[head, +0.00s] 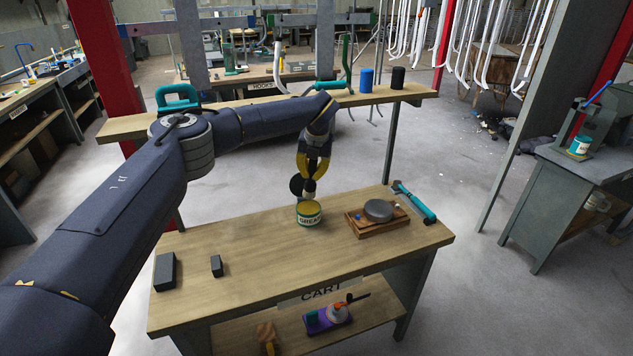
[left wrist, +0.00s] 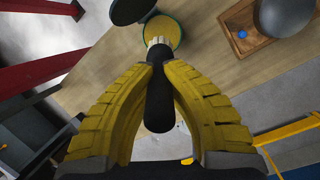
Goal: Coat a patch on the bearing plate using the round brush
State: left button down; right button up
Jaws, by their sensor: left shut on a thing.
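My left gripper (head: 311,178) is shut on the round brush (head: 309,188), whose black handle (left wrist: 160,108) runs between the yellow fingers. The brush points down, and its pale bristle end (left wrist: 160,43) is at the mouth of the grease can (head: 309,217). I cannot tell how deep the bristles are. The open can shows yellow grease (left wrist: 172,27). A dark round disc (head: 296,186), perhaps its lid, stands behind the can. The likely bearing plate, a grey round piece (head: 379,209), sits on a wooden base (head: 370,231) to the right. My right gripper is not in view.
The cart top (head: 250,238) holds two dark blocks (head: 166,271) (head: 216,266) at the left and a teal-handled tool (head: 414,203) at the right edge. A shelf behind carries a blue cylinder (head: 366,79) and a black cylinder (head: 398,77). The cart's front middle is clear.

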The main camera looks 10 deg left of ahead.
aim_at(312, 185)
pick_arm(q)
jog(key=shift+w+a+r, duration=0.2)
jog(key=shift+w+a, duration=0.05)
jog(key=shift+w, duration=0.25)
jog(key=shift+w+t, duration=0.15)
jog(key=shift+t, duration=0.15)
jog(key=shift+f, duration=0.15)
jog(key=shift+f, duration=2.85)
jog(key=shift+f, duration=0.5)
jog(key=shift+r, duration=3.55)
